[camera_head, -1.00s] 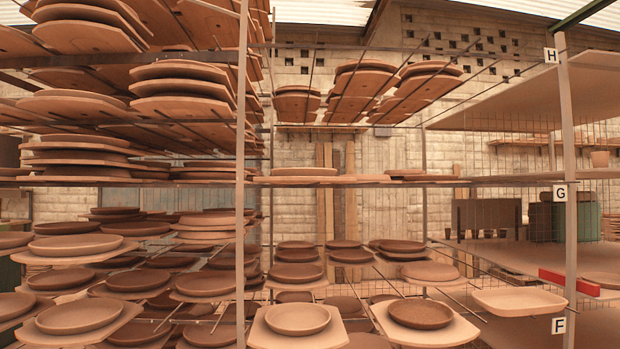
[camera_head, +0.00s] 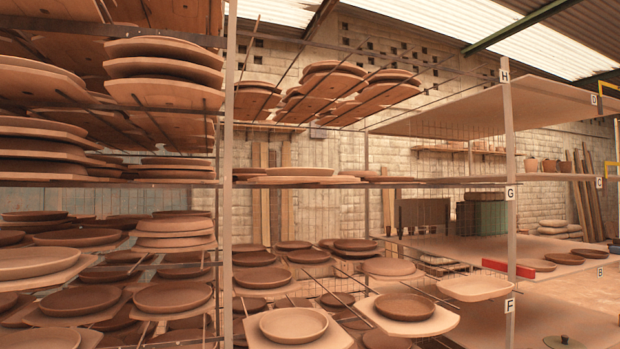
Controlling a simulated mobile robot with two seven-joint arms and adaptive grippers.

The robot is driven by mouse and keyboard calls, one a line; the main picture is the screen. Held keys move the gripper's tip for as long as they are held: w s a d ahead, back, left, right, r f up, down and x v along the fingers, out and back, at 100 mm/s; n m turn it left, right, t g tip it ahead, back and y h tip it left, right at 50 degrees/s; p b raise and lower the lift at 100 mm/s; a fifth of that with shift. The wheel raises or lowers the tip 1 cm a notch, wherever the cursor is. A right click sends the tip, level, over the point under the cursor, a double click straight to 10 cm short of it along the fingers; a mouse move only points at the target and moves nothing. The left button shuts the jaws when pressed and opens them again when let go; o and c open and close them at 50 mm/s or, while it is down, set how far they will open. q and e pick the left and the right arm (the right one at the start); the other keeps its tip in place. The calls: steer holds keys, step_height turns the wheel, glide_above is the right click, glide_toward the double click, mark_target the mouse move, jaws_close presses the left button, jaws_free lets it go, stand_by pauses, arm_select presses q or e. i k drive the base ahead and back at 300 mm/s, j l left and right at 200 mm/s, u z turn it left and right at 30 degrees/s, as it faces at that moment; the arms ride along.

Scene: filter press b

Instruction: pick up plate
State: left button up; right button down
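Many round clay plates stand on the shelves in the head view, and I cannot tell which one the task means. A light plate (camera_head: 293,325) sits on a pale board at the bottom centre. A darker plate (camera_head: 404,307) sits on another pale board to its right. A pale, rounded, shallow piece (camera_head: 475,288) lies near the post marked F. More plates, such as a large one (camera_head: 173,297), fill the rack on the left. Neither of my grippers is in view.
A metal post (camera_head: 227,200) stands in front of the racks, and another post (camera_head: 510,180) carries labels H, G and F. Thin rods stick out under the boards. Wide shelves (camera_head: 480,250) on the right are mostly bare, with a red block (camera_head: 508,269).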

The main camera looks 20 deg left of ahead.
mark_target(318, 172)
steer(key=i+j+z, duration=0.15)
steer(key=j+z, duration=0.2)
steer(key=j, duration=0.35)
steer(key=j+z, duration=0.4)
steer(key=j, duration=0.3)
